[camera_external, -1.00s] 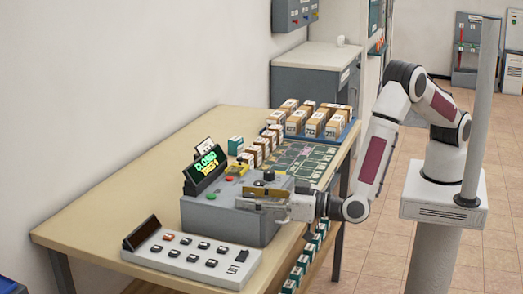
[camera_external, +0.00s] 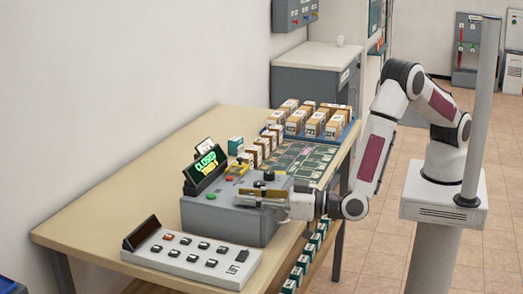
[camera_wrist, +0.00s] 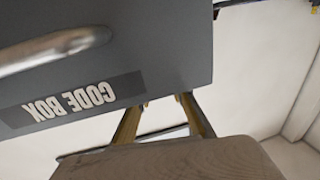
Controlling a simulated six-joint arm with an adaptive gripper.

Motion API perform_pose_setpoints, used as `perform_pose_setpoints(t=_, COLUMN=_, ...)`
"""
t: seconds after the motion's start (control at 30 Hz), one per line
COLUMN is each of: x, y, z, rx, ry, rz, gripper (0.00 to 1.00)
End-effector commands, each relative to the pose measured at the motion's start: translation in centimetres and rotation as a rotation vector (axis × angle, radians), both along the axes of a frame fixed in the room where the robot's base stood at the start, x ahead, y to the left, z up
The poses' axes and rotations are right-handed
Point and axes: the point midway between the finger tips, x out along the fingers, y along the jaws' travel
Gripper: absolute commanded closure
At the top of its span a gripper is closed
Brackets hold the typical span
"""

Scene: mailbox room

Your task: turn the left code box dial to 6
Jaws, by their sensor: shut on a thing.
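The grey code box (camera_external: 232,222) stands on the table near its right edge. My gripper (camera_external: 262,194) is at the top of the box on the side facing my arm, its fingers reaching over that edge. It is shut on the left dial, which the fingers hide; its number cannot be read. A second black knob (camera_external: 268,176) stands behind, apart from the fingers. In the wrist view, the yellow fingers (camera_wrist: 165,112) run up past the box's CODE BOX label (camera_wrist: 70,102), and the dial is out of sight. A lit screen (camera_external: 206,166) reads CLOSED, with a smaller line below.
A keypad panel (camera_external: 192,262) lies on the table in front of the box. A green-marked mat (camera_external: 298,162) and a blue tray (camera_external: 350,130) of small cartons are behind it. A red button (camera_external: 229,179) and a green button (camera_external: 211,196) sit on the box top.

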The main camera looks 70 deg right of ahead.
Motion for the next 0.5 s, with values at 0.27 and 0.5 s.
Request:
perform_pose_setpoints(t=0.27, x=0.16, y=-0.06, z=0.21, rx=0.002, ry=-0.002, rz=0.091, gripper=1.00)
perform_pose_setpoints(t=0.5, x=0.23, y=-0.07, z=0.28, rx=0.002, ry=-0.003, rz=0.167, gripper=1.00)
